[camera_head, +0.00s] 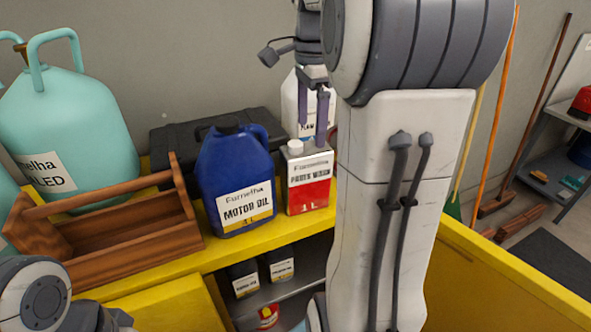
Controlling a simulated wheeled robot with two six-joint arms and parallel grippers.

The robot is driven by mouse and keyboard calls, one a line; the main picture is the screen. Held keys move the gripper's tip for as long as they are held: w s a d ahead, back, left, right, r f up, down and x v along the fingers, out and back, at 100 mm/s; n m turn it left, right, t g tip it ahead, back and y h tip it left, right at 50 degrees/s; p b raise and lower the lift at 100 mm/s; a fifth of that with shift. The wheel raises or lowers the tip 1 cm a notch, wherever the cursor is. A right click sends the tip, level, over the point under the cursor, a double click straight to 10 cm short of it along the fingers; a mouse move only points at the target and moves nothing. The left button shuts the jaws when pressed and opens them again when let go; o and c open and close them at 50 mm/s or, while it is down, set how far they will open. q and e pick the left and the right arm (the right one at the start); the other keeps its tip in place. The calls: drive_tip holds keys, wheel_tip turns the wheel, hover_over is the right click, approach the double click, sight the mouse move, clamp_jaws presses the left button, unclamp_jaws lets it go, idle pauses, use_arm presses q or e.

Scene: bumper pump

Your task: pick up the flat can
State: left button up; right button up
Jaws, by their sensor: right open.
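The flat can (309,186) is a rectangular red and white tin with a white cap. It stands upright on the yellow cabinet top, right of the blue motor oil jug. My right gripper (312,134) points down at the can's top, with its two grey fingers apart and nothing seen held between them. One finger overlaps the can's upper edge in the picture; I cannot tell whether they touch. My right arm hides what lies just right of the can. Part of my left arm shows at the lower left, but its gripper is out of view.
The blue motor oil jug (236,180) stands close left of the can. A white jug (291,101) is behind it. A black case (180,138), a wooden tote (130,243) and a large teal tank (75,125) crowd the left. Small bottles stand on the shelf below.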

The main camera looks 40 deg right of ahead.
sight(306, 149)
drive_tip(key=f, duration=0.4)
drive_tip(key=shift+w+a+f+p, duration=0.15)
drive_tip(key=shift+w+f+p, duration=0.05)
drive_tip(key=shift+w+p, duration=0.1)
wheel_tip(306, 149, down, 5)
drive_tip(key=shift+a+r+p, duration=0.1)
drive_tip(key=shift+p, duration=0.95)
drive_tip(key=shift+f, duration=0.35)
drive_tip(key=shift+w+r, duration=0.1)
clamp_jaws()
